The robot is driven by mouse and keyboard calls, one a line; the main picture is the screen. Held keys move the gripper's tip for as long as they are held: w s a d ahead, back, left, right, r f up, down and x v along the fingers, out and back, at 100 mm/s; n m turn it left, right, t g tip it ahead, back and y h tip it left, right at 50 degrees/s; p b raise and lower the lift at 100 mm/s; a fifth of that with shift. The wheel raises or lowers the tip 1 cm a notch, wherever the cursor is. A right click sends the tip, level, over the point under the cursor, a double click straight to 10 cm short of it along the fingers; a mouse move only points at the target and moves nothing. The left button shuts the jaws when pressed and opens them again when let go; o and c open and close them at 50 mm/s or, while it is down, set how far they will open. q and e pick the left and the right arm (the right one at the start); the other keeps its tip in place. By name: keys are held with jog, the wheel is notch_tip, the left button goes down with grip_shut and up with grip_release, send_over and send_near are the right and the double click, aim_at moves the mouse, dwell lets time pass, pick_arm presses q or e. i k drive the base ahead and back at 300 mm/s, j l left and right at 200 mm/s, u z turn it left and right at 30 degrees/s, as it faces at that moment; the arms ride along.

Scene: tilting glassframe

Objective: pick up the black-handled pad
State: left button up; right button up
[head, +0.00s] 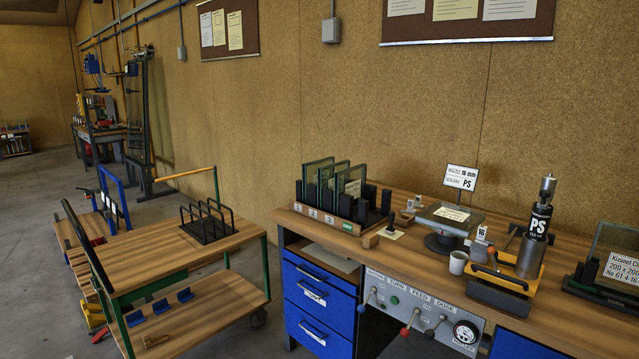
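A dark grey block with a curved black handle on top (499,281) sits at the front of the workbench (575,325), right of the middle. It looks like the black-handled pad, though its details are small. It stands at the front end of a yellow tray (541,286); I cannot tell whether it rests on the tray's edge. A black-and-steel cartridge marked PS (535,228) stands behind it to the right. Neither of my grippers is in view.
A white cup (458,262) stands left of the block. A turntable with a glass plate (446,218) and a rack of glass panes (345,190) stand farther left. Levers and a gauge (466,332) line the bench front. A wooden cart (165,255) stands left, across a floor gap.

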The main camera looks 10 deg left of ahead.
aim_at(389, 230)
jog(key=i+j+z, duration=0.2)
jog(key=i+j, duration=0.25)
jog(key=i+j+z, duration=0.2)
jog(key=i+j, duration=0.25)
jog(key=j, duration=0.1)
